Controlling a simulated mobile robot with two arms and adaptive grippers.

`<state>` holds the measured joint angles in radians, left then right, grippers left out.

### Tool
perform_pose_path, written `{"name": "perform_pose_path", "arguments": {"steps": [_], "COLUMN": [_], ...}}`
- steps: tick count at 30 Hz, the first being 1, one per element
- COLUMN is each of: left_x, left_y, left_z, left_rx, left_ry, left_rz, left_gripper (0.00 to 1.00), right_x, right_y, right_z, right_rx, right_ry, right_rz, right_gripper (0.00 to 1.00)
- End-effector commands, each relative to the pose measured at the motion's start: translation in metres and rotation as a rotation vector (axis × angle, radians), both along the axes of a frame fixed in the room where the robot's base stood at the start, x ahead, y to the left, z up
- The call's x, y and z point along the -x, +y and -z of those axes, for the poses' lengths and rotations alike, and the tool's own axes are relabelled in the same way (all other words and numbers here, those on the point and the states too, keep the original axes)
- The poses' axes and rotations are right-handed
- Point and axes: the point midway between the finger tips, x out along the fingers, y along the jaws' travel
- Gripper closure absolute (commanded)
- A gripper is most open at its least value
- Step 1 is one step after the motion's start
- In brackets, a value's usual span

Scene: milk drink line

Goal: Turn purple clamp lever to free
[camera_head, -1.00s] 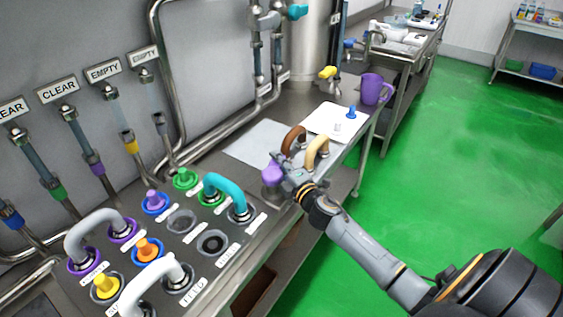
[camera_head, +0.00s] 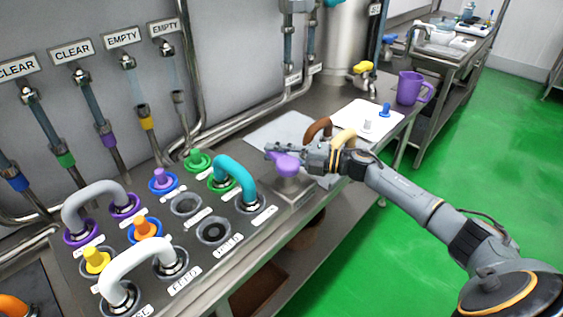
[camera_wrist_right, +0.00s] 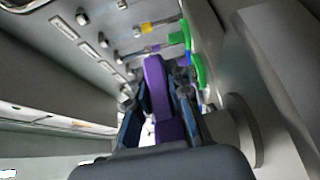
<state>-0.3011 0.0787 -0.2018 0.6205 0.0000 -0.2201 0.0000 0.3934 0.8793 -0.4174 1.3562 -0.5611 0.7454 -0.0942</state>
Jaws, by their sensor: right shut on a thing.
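The purple clamp lever (camera_head: 287,163) sits on a grey metal block beside the right edge of the port panel. My right gripper (camera_head: 283,154) reaches it from the right and is shut on it. In the right wrist view the purple lever (camera_wrist_right: 158,90) runs between my two dark fingers (camera_wrist_right: 160,115). The fingers hide part of the lever in the head view, and I cannot tell its exact angle. My left gripper is in neither view.
The port panel (camera_head: 195,228) holds coloured plugs and the teal (camera_head: 234,172), white (camera_head: 140,252) and grey (camera_head: 92,190) bends. Brown (camera_head: 318,129) and tan (camera_head: 344,136) bends stand behind my gripper. A purple jug (camera_head: 410,88) stands farther back.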

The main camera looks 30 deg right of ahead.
Motion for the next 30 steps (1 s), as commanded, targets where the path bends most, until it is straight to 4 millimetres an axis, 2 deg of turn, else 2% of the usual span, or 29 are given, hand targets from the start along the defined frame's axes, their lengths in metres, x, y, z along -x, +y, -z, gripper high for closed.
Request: {"name": "perform_pose_path", "arguments": {"steps": [1,3,12,19,30], "left_x": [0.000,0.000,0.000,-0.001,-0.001], "left_y": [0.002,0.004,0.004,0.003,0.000], "left_z": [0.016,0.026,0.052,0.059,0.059], "left_rx": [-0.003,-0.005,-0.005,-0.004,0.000], "left_ry": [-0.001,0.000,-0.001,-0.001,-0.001], "left_rz": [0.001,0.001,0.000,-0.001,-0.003], "left_gripper": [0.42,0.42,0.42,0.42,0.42], "right_x": [-0.001,-0.001,0.002,0.003,0.004], "right_y": [0.001,0.005,0.014,0.017,0.019], "right_z": [0.008,0.007,0.004,0.002,0.001], "right_rx": [0.004,0.003,0.001,0.002,0.001], "right_ry": [-0.003,-0.002,0.000,0.001,0.001], "right_rz": [-0.038,-0.088,-0.242,-0.289,-0.300], "right_gripper": [1.00,1.00,1.00,1.00,1.00]}}
